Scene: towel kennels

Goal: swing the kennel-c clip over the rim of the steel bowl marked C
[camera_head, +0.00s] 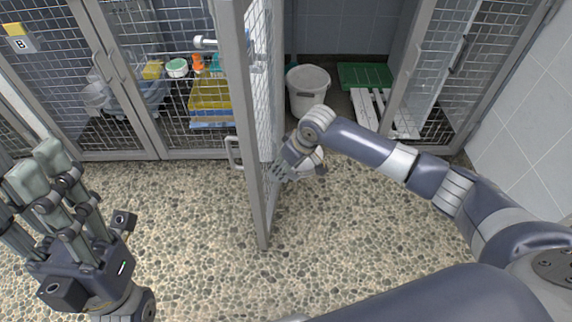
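My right gripper (283,168) is low at the inner side of the open kennel door (257,110), close to its mesh. Its fingers are small and blurred behind the mesh, so I cannot tell whether they hold anything. A pale rounded thing (318,158) shows just behind my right wrist; it may be the steel bowl, but most of it is hidden. I cannot make out a mark C or the clip. My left gripper (38,170) is raised at the lower left, over the floor, its fingertip pads together with nothing seen between them.
The kennel marked B (22,43) is at the left, behind mesh doors. The pebbled floor (190,220) in front is clear.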

